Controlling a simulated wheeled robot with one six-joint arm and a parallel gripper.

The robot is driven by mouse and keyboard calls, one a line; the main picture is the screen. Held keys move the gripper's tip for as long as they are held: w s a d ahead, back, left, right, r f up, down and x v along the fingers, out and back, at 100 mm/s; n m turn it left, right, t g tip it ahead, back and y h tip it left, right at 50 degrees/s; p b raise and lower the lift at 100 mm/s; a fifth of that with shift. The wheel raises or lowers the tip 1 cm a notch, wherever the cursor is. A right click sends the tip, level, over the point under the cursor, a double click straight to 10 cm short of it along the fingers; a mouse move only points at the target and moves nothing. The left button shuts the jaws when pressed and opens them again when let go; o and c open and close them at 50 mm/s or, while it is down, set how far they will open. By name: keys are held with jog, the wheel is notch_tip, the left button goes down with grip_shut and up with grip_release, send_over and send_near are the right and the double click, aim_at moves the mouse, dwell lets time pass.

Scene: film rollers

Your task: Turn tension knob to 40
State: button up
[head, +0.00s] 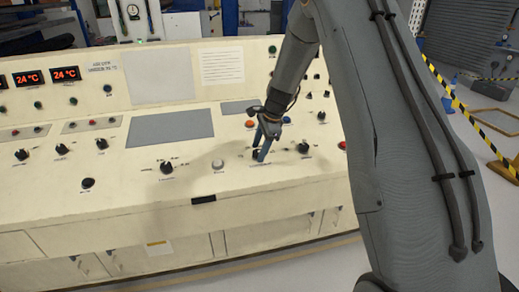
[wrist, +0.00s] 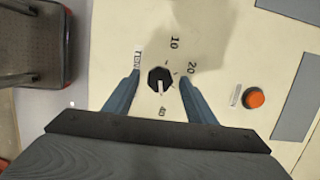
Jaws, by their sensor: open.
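The tension knob (wrist: 160,79) is black and faceted, on the cream panel. In the wrist view its white pointer line runs down towards the printed 40 (wrist: 162,112). The marks 10 (wrist: 174,42) and 20 (wrist: 194,68) are above and to the right of it. My gripper (wrist: 160,76) is open, with one blue-grey finger on each side of the knob and gaps to it. In the head view my gripper (head: 264,146) reaches down over the knob (head: 257,155), which its fingers partly cover.
An orange button (wrist: 256,97) lies right of the knob in the wrist view. In the head view a white button (head: 218,165) and a black selector knob (head: 167,168) are to the left, another black knob (head: 303,147) to the right.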

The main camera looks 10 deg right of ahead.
jog(key=b+v, duration=0.1)
jog(key=v, duration=0.6)
jog(key=shift+r+b, duration=0.35)
jog(key=shift+b, duration=0.05)
jog(key=shift+s, duration=0.1)
jog(key=s+a+n+h, duration=0.1)
jog(key=s+n, duration=0.7)
jog(key=s, duration=0.8)
jog(key=s+a+f+n+g+h, duration=0.1)
jog(key=s+n, duration=0.8)
jog(key=s, duration=0.8)
jog(key=shift+s+f+h, duration=0.2)
jog(key=shift+s+h, duration=0.1)
jog(key=shift+a, duration=0.1)
